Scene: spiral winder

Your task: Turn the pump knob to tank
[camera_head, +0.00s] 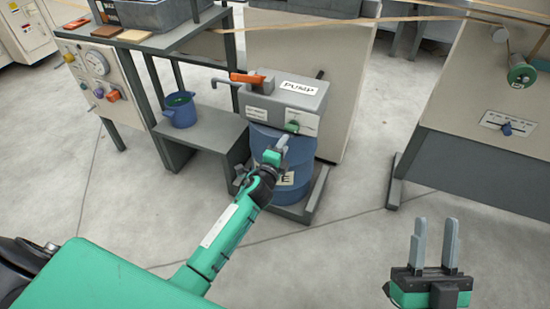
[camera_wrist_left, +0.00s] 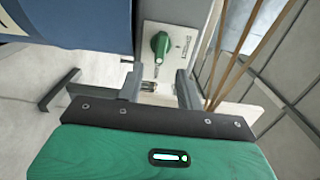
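The grey pump box (camera_head: 295,98) marked PUMP sits on a blue drum (camera_head: 303,155). Its green knob (camera_head: 291,127) is on a light label plate on the front. In the left wrist view the green knob (camera_wrist_left: 159,45) stands on the plate (camera_wrist_left: 172,50), with small print too blurred to read. My left gripper (camera_head: 283,144) is just below the knob in the head view. In the left wrist view its two fingers (camera_wrist_left: 158,85) are apart with the knob beyond their tips, not between them. My right gripper (camera_head: 435,243) is open and empty over the floor at lower right.
An orange handle (camera_head: 247,77) and a grey spout stand on the pump's left. A blue jug (camera_head: 180,109) stands on a low grey shelf (camera_head: 213,128). A panel with gauge and knobs (camera_head: 97,75) is further left. The floor between is clear.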

